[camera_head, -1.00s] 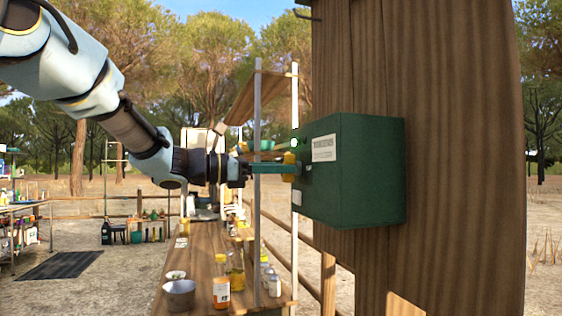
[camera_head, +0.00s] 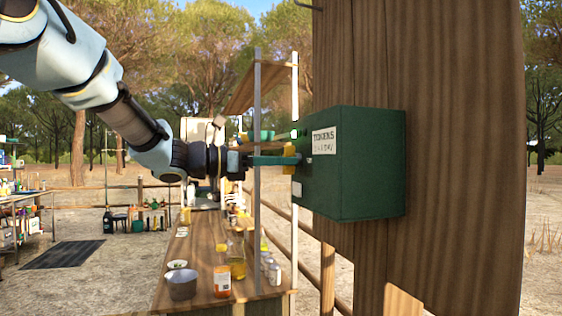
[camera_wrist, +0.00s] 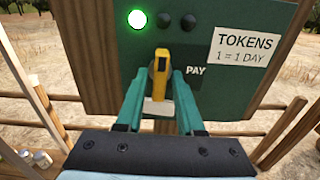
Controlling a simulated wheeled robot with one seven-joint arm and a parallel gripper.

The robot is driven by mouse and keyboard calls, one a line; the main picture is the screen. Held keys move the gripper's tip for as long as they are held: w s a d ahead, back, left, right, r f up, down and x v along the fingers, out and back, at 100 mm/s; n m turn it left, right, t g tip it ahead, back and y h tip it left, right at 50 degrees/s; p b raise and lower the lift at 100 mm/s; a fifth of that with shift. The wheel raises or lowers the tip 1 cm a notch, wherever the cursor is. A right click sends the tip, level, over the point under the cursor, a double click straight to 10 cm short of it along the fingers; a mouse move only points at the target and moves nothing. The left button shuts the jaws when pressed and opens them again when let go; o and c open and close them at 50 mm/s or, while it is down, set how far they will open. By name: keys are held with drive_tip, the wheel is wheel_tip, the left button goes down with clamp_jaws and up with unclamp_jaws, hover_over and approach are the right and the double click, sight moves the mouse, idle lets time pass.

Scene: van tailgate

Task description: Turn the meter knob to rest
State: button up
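The meter is a green box (camera_head: 365,165) on a wooden post. Its yellow knob (camera_wrist: 161,66) stands upright on the front face in the wrist view, left of the word PAY. The knob (camera_head: 289,150) shows partly behind the fingers in the head view. My gripper (camera_wrist: 160,78) is at the meter face, its two teal fingers apart on either side of the knob. Small gaps seem to show between fingers and knob, so I see no firm grasp. In the head view my gripper (camera_head: 297,159) reaches the box from the left.
A lit green lamp (camera_wrist: 137,19) and dark round lamps sit above the knob. A TOKENS label (camera_wrist: 243,45) is at the right. A pale plate (camera_wrist: 158,107) is below the knob. A wooden counter (camera_head: 205,260) with a pot (camera_head: 182,285) and bottles stands below my arm.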

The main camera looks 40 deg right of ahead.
drive_tip(key=shift+o, duration=0.8)
drive_tip(key=b+v, duration=0.3)
drive_tip(key=v, duration=0.7)
drive_tip(key=shift+w+a+b, duration=0.15)
drive_tip(key=shift+a+b, duration=0.15)
drive_tip(key=shift+a, duration=0.1)
